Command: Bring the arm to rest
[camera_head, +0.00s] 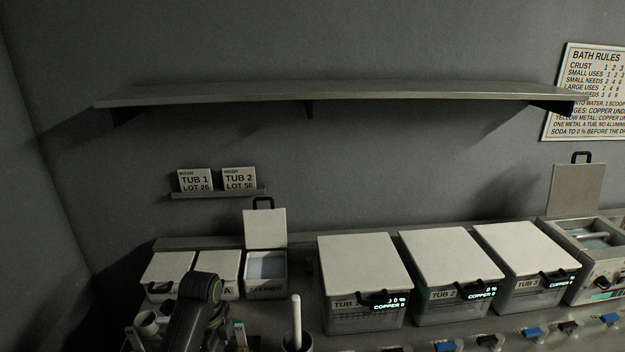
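One of my arms, dark with a rounded joint, rises at the bottom left in front of the small lidded bins. I take it for the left arm. Its gripper fingers do not show, so I cannot see what it holds, if anything. My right arm and gripper are out of view.
Lidded tubs, Tub 1 (365,315), Tub 2 (455,306) and Tub 3 (537,299), stand closed on the counter. An open tub (597,245) is at the right. A small bin (268,266) stands open at the left. A bare shelf (320,93) hangs above.

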